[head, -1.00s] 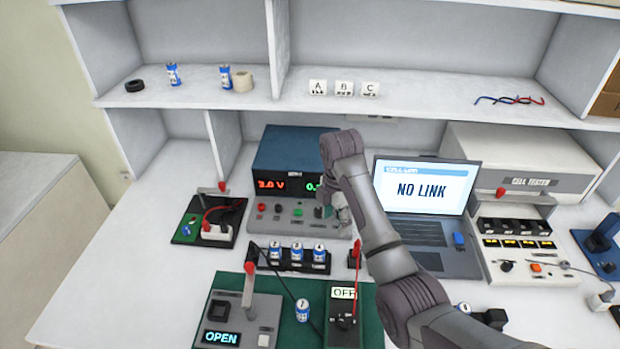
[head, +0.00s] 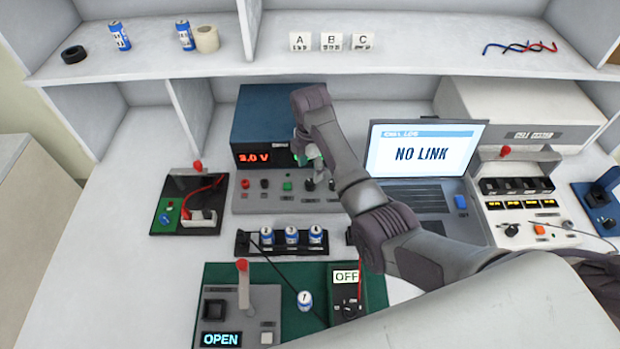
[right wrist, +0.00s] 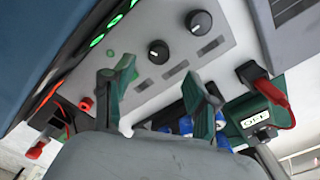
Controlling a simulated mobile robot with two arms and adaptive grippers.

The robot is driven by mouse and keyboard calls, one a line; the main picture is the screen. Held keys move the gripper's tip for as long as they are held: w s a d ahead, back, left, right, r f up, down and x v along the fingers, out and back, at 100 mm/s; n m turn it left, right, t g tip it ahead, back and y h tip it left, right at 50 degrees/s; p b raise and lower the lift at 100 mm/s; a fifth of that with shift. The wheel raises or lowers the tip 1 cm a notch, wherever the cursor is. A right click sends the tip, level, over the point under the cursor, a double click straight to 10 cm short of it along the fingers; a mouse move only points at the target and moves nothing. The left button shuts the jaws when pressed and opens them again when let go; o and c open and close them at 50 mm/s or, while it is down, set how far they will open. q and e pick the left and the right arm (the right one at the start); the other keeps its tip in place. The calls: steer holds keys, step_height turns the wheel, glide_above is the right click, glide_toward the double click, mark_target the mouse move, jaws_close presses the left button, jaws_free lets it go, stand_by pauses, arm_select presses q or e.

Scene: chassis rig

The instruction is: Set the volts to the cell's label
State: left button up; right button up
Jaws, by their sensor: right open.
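The power supply (head: 262,120) is a blue box with a grey sloped front panel at the back of the bench. Its red display (head: 255,158) reads 3.0 V; my right arm covers the other readout. Two dark knobs sit on the panel's right part; in the right wrist view they are the near knob (right wrist: 159,50) and the far knob (right wrist: 199,22). My right gripper (right wrist: 160,90) is open and empty, its fingers apart just short of the knobs. It also shows in the head view (head: 312,162) above the knobs. A cell marked 1 (head: 305,300) stands on the green mat; its voltage is unreadable.
A black rack (head: 262,247) holds several blue-white cells in front of the supply. A laptop (head: 422,150) showing NO LINK stands close right of my arm. A box reading OFF (head: 346,276) and a lever fixture reading OPEN (head: 220,339) are on the mat (head: 290,272).

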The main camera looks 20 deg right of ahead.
mark_target(310, 182)
step_height(310, 182, down, 7)
steer(key=shift+w+r, duration=0.1)
steer(key=shift+r, duration=0.1)
jaws_close()
stand_by(0.3)
